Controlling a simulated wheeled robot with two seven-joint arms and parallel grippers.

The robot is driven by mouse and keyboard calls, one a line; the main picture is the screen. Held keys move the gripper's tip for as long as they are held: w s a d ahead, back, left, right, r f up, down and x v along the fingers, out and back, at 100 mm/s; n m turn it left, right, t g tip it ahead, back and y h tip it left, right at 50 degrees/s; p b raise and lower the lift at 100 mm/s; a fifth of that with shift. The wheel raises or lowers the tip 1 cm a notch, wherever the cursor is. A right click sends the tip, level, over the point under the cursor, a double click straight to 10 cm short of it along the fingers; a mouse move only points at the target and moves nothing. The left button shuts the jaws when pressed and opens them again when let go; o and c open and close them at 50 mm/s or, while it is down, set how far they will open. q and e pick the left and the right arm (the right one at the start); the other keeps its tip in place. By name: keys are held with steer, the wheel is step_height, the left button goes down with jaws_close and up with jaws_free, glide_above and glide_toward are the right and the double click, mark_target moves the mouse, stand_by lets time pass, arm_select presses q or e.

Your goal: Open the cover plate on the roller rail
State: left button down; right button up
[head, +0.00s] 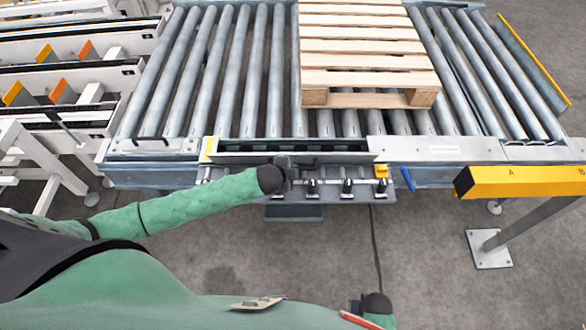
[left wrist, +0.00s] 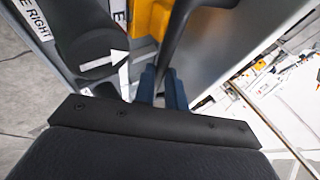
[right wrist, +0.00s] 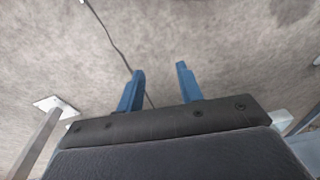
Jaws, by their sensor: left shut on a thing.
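The cover plate (head: 235,158) on the near roller rail (head: 450,150) shows as a narrow, nearly edge-on strip. A dark slot lies behind it, so it looks tilted up from the rail. My left gripper (head: 290,165) is at the middle of this plate. In the left wrist view, the blue fingers (left wrist: 162,85) are shut on a black handle bar (left wrist: 182,35). The handle is mostly hidden by the gripper in the head view. My right gripper (head: 375,305) hangs low over the floor; in the right wrist view its fingers (right wrist: 158,88) are apart and empty.
A wooden pallet (head: 365,45) sits on the rollers (head: 240,70) behind the rail. Several black-topped fittings (head: 347,187) line the front below the plate, with a yellow block (head: 381,171) and blue lever (head: 407,179). A yellow barrier (head: 520,182) stands right.

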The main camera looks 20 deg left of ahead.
arm_select(q)
steer(key=shift+a+f, duration=0.15)
steer(key=shift+f, duration=0.05)
steer(key=c, duration=1.5)
jaws_free()
steer(key=shift+w, duration=0.1)
steer(key=shift+o, duration=0.2)
arm_select(e)
steer(key=shift+w, duration=0.1)
